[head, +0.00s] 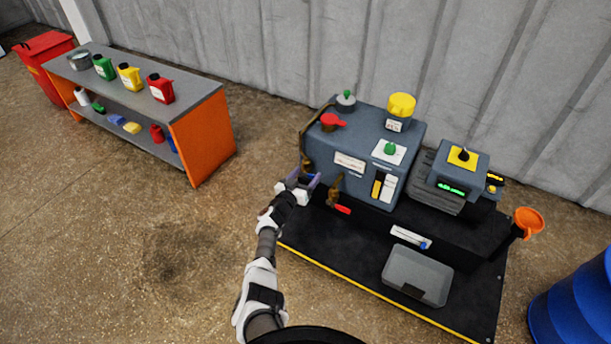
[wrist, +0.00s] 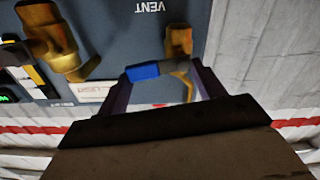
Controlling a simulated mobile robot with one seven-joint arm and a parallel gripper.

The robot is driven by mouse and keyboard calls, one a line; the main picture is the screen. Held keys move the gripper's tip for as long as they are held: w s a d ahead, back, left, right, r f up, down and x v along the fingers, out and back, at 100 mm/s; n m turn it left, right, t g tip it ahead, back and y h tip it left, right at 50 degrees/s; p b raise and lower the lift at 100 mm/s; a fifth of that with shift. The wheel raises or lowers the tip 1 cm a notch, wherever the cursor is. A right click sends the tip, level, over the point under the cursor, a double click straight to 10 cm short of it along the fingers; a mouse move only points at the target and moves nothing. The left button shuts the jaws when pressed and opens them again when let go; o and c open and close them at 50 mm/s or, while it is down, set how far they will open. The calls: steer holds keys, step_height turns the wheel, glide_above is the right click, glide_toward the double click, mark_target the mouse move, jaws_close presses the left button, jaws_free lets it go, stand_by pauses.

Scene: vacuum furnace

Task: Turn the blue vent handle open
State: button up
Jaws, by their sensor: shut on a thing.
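The blue vent handle (wrist: 143,72) shows in the wrist view on a brass valve (wrist: 178,42), below an upside-down VENT label (wrist: 150,7) on the grey-blue furnace panel. The handle points left across the picture, crosswise to the valve's downward-bent spout. My gripper (head: 303,183) is at the left side of the furnace (head: 328,150) in the head view. Its two fingers stand on either side of the handle, and it is shut on it. In the head view the handle is mostly hidden by my fingers.
A second brass valve (wrist: 62,40) sits close beside, with a red handle (head: 343,210) in the head view. A grey tray (head: 418,275) lies on the black base. A shelf bench (head: 205,130) with bottles stands left, a blue drum (head: 575,305) right. Floor between bench and furnace is clear.

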mark_target(301, 163)
steer(key=n, duration=0.1)
steer(key=n+p, duration=0.1)
steer(key=n, duration=0.1)
steer(key=r+n, duration=0.1)
steer(key=shift+w+a+n+p, duration=0.25)
steer(key=shift+a+n+p, duration=0.05)
steer(key=shift+p, duration=0.05)
steer(key=n, duration=0.3)
steer(key=shift+w+a+r+n, duration=0.2)
steer(key=shift+a+r+n, duration=0.1)
steer(key=shift+a, duration=0.1)
steer(key=n, duration=0.3)
steer(key=a+n, duration=0.1)
steer(key=shift+w, duration=0.3)
steer(key=shift+w+a+f+n+b, duration=0.1)
steer(key=shift+a+n+b, duration=0.1)
steer(key=shift+n, duration=0.7)
steer(key=shift+w+a+n+b, duration=0.1)
steer(key=shift+n+b, duration=0.05)
steer(key=shift+n, duration=0.75)
steer(key=o, duration=1)
steer(key=shift+s+a, duration=0.1)
